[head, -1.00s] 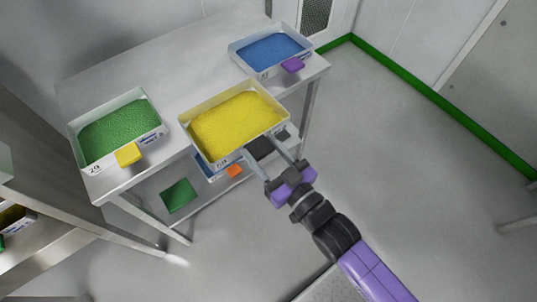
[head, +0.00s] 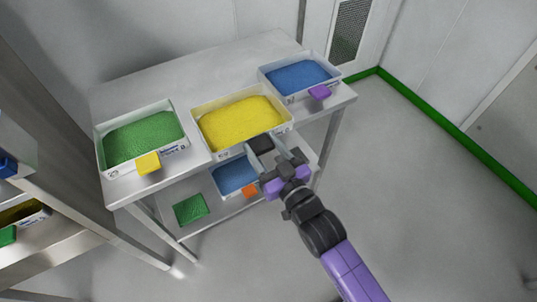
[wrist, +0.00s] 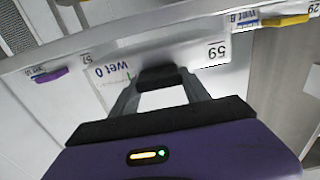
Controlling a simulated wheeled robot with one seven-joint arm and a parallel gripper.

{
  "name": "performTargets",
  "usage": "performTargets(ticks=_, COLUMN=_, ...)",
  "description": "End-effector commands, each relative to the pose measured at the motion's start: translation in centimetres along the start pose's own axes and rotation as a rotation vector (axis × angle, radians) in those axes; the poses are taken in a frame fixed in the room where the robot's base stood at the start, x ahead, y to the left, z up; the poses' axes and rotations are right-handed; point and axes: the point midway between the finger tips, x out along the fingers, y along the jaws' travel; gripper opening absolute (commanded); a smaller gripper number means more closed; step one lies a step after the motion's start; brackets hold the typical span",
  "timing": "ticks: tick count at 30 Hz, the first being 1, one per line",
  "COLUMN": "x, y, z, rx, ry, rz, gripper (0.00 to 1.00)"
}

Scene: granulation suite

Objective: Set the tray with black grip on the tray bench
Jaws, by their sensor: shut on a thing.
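The tray with black grip (head: 222,154) is white and full of yellow granules. It is level over the front part of the tray bench (head: 205,68), between two other trays. I cannot tell whether its base touches the bench top. Its black grip (head: 262,143) faces me at the front right, and also shows in the wrist view (wrist: 160,77). My gripper (head: 267,157) is shut on that black grip; its fingers stand either side of it in the wrist view (wrist: 158,92).
A green-filled tray (head: 105,160) with a yellow grip stands left on the bench. A blue-filled tray (head: 290,97) with a purple grip stands at the back right. The lower shelf (head: 222,205) holds another blue-filled tray (head: 219,189) with an orange grip. A rack (head: 60,170) stands left.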

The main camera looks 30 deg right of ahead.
Motion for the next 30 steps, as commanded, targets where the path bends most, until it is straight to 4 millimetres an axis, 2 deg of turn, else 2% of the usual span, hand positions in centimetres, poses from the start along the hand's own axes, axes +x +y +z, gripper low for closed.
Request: performTargets(ticks=30, x=9.3, y=-0.1, z=-0.1, rx=0.001, ry=0.005, rz=-0.001, gripper=0.0)
